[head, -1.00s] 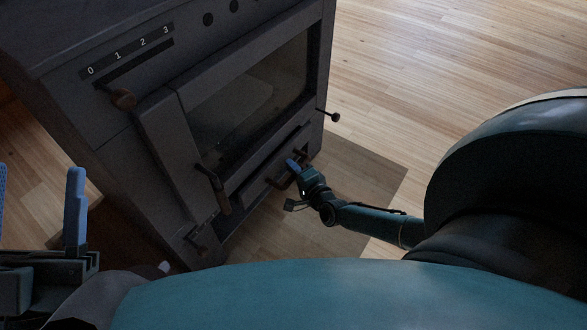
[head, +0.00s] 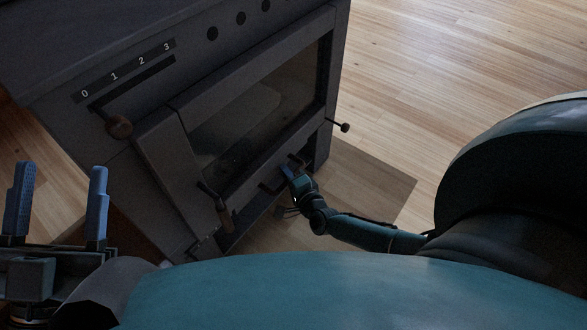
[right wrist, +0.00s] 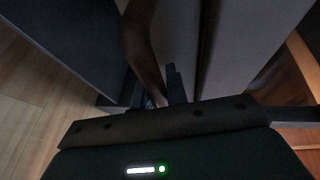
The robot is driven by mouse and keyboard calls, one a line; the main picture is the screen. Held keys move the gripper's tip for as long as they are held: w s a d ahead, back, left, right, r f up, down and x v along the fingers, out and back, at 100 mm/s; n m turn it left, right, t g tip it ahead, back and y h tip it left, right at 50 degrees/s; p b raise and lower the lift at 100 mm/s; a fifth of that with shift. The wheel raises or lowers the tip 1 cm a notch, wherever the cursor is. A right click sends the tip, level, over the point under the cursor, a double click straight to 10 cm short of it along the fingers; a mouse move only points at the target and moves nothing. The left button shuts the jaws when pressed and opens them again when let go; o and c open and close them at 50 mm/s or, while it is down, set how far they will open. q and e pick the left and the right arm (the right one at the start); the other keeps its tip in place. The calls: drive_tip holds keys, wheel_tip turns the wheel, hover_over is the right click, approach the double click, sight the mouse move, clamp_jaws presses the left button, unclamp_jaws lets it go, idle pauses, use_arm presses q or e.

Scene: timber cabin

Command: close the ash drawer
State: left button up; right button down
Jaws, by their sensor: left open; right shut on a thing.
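The ash drawer (head: 250,201) is the low, narrow front under the glass door of the dark grey stove in the head view. Its dark bar handle (head: 268,187) shows beside my right gripper (head: 288,173). That gripper is shut on the handle; the contact is partly hidden by the gripper itself. I cannot tell exactly how far the drawer stands out. In the right wrist view the fingers (right wrist: 160,90) are close to grey panels and a curved brown part. My left gripper (head: 60,180) is open and empty at the lower left, away from the stove.
The stove's glass door (head: 255,110) is above the drawer, with a wooden-gripped handle (head: 224,212) left of my right gripper. A knobbed lever (head: 119,127) and a side knob (head: 345,127) stick out. A floor plate (head: 370,185) and open wooden floor lie right.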

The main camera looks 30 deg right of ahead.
use_arm(q)
drive_tip(key=shift+f, duration=0.1)
use_arm(e)
drive_tip(key=shift+w+r, duration=0.1)
drive_tip(key=shift+w, duration=0.1)
drive_tip(key=c, duration=1.7)
unclamp_jaws()
drive_tip(key=shift+w+a, duration=0.1)
use_arm(q)
drive_tip(key=f+n+y+p, duration=0.1)
drive_tip(key=f+n+g+y+p, duration=0.1)
drive_tip(key=s+f+n+y+p, duration=0.1)
drive_tip(key=f, duration=0.1)
drive_tip(key=shift+d+g, duration=0.25)
drive_tip(key=shift+g, duration=0.05)
use_arm(e)
drive_tip(key=s+r, duration=0.1)
drive_tip(key=s, duration=0.6)
drive_tip(key=shift+s, duration=0.35)
use_arm(q)
drive_tip(key=shift+r, duration=0.15)
use_arm(e)
drive_tip(key=shift+r, duration=0.1)
